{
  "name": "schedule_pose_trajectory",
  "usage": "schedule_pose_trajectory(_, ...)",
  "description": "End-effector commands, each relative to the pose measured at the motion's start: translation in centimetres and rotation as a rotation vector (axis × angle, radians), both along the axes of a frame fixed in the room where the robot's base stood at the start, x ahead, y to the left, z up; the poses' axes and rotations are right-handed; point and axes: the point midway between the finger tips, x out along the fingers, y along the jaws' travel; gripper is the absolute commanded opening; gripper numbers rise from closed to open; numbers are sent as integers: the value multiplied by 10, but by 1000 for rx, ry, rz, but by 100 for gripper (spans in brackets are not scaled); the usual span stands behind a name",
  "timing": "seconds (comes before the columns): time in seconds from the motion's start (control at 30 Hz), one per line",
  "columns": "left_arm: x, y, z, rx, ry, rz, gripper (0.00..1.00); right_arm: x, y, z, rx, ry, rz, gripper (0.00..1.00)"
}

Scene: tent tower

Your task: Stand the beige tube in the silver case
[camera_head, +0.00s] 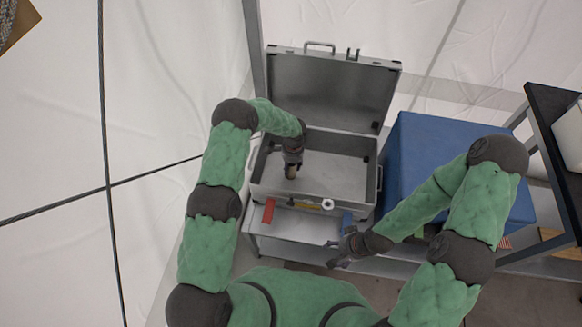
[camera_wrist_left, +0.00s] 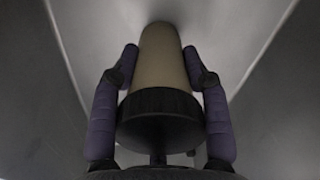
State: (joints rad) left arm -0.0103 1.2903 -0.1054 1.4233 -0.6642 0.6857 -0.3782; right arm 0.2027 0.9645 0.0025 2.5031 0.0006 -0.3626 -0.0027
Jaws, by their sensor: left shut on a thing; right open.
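The silver case (camera_head: 345,177) stands open on a table, its lid (camera_head: 330,92) raised at the back. My left gripper (camera_head: 291,172) is inside the left part of the case, pointing down. It is shut on the beige tube (camera_head: 290,172), which also shows in the left wrist view (camera_wrist_left: 160,62) between the two fingers, with a dark round end nearest the camera. The tube's far end points at the grey case interior; whether it touches the floor I cannot tell. My right gripper (camera_head: 336,254) is open and empty, in front of the table's front edge.
A red item (camera_head: 268,211), a yellow-handled tool, a white ring (camera_head: 328,204) and a blue item (camera_head: 347,222) lie along the table strip before the case. A large blue box (camera_head: 430,150) stands to the right. The case's right half is empty.

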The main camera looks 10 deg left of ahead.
Motion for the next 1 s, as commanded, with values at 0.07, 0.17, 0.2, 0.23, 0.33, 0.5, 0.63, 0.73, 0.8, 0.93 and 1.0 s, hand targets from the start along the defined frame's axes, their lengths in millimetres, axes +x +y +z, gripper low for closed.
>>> schedule_pose_trajectory(0.07,0,0,2,0,0,1,0,0,0,1,0,-1,0,72)
schedule_pose_trajectory(0.17,0,0,2,0,0,1,0,0,0,1,0,-1,0,72)
schedule_pose_trajectory(0.2,0,0,1,0,0,1,0,0,0,0,0,-1,0,72)
schedule_pose_trajectory(0.23,0,0,0,0,0,1,0,0,0,-1,0,-1,0,72)
schedule_pose_trajectory(0.33,-1,0,-1,0,1,0,63,0,0,-1,0,-1,0,72)
schedule_pose_trajectory(0.5,0,0,-1,0,1,0,72,0,0,-1,0,-1,0,72)
schedule_pose_trajectory(0.63,0,0,-1,0,1,0,72,0,0,-1,0,-1,0,72)
schedule_pose_trajectory(0.73,0,0,1,0,1,0,72,0,0,0,0,-1,0,72)
schedule_pose_trajectory(0.8,0,0,3,0,1,1,72,0,0,3,0,-1,0,72)
schedule_pose_trajectory(0.93,1,0,23,1,-2,0,72,0,0,10,0,-1,0,72)
schedule_pose_trajectory(1.0,2,-1,37,0,-2,1,72,0,0,16,0,-1,0,72)
